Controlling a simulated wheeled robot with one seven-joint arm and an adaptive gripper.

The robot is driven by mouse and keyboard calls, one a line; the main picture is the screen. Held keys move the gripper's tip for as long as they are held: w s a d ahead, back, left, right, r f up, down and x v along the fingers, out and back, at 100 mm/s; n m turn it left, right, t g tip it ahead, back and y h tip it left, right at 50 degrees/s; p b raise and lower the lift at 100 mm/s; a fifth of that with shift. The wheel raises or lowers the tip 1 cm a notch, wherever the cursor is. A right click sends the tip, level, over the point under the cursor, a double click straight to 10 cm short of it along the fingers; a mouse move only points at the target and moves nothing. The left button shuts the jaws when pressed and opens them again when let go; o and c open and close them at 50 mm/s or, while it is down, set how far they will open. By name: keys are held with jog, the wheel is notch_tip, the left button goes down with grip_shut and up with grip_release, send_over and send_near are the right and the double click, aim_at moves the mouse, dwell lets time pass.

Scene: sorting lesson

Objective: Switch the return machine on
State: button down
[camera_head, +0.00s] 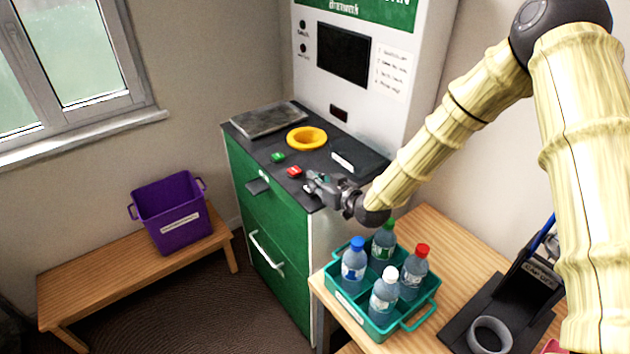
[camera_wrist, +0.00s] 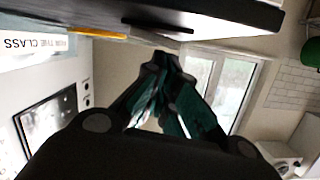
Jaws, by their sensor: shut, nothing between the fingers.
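The return machine (camera_head: 388,110) has a white upper housing over a green cabinet (camera_head: 262,222) with a dark counter. Its screen (camera_head: 343,54) is dark; the screen also shows at the left of the wrist view (camera_wrist: 44,121). A green button (camera_head: 278,157) and a red button (camera_head: 294,171) sit near the counter's front edge. My gripper (camera_head: 311,184) is shut and empty, beside the red button on its near right side. In the head view I cannot tell whether it touches the counter. In the wrist view the closed fingertips (camera_wrist: 165,60) are close to the dark counter edge (camera_wrist: 200,12).
A yellow ring (camera_head: 307,138) and a grey plate (camera_head: 268,120) are on the counter. A teal crate (camera_head: 346,304) with several bottles stands on the wooden table, with a black holder (camera_head: 520,300) to its right. A purple bin (camera_head: 168,205) stands on a bench at left.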

jog(key=shift+s+a+f+n+b, duration=0.15)
jog(key=shift+f+b, duration=0.15)
jog(key=shift+b, duration=0.25)
jog(key=shift+a+f+n+b, duration=0.15)
jog(key=shift+f+b, duration=0.1)
jog(key=shift+b, duration=0.25)
jog(key=shift+r, duration=0.2)
jog(key=shift+d+r, duration=0.1)
jog(key=shift+r, duration=0.05)
jog(key=shift+r+p, duration=0.3)
jog(key=shift+p, duration=0.05)
jog(key=r, duration=0.1)
jog(key=r+p, duration=0.1)
jog(key=r, duration=0.1)
jog(key=shift+s+a+r, duration=0.2)
jog(key=shift+a+r, duration=0.1)
jog(key=shift+r, duration=0.05)
jog(key=b+v, duration=0.4)
jog(key=v, duration=0.6)
jog(key=shift+s+a+f, duration=0.25)
jog(key=shift+f, duration=0.05)
jog(key=shift+d, duration=0.1)
